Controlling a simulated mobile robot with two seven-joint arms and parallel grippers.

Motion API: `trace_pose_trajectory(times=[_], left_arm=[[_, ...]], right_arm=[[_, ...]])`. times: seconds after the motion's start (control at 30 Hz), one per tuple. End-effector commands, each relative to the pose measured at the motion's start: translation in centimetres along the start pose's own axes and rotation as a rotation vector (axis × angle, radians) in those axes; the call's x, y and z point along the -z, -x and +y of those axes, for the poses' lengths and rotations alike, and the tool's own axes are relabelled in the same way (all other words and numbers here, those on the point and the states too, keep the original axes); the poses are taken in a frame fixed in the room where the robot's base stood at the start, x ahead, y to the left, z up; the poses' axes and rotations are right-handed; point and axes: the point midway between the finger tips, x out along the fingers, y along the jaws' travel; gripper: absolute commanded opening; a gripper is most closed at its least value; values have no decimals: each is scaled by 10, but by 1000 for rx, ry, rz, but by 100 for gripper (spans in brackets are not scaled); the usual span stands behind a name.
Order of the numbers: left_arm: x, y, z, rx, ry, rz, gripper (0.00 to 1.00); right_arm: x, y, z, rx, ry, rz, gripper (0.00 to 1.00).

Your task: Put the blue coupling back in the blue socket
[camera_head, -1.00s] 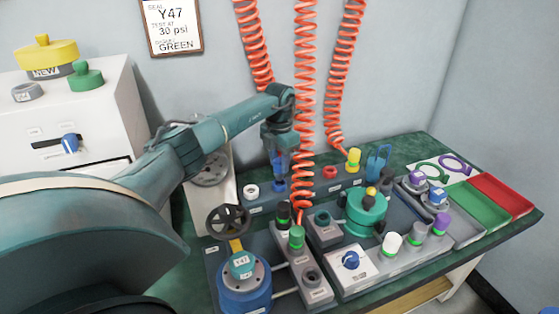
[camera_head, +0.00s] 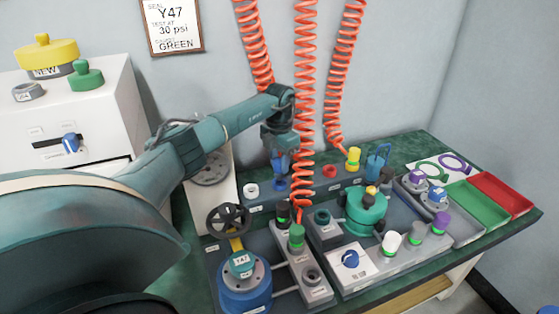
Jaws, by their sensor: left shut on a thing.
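My left gripper (camera_head: 281,163) is at the back row of the table and shut on the blue coupling, which is mostly hidden between the fingers. The left orange hose runs down behind my arm toward it. The blue socket (camera_head: 279,185) is directly below the gripper in the grey rail, between a white socket (camera_head: 251,190) and a red socket (camera_head: 330,171). I cannot tell whether the coupling touches the socket. My right gripper is not in view.
The middle orange hose (camera_head: 305,110) hangs close to my gripper's right side and ends at a green coupling (camera_head: 297,237). A yellow coupling (camera_head: 353,157) stands farther right. A black handwheel (camera_head: 229,220) and a teal fixture (camera_head: 365,213) stand in front.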

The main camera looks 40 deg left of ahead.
Motion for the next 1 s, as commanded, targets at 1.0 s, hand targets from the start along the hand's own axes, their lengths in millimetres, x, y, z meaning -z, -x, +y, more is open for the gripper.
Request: trace_pose_trajectory(times=[1.0], left_arm=[[0,-22,0,1,0,2,7]], right_arm=[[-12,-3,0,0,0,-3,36]])
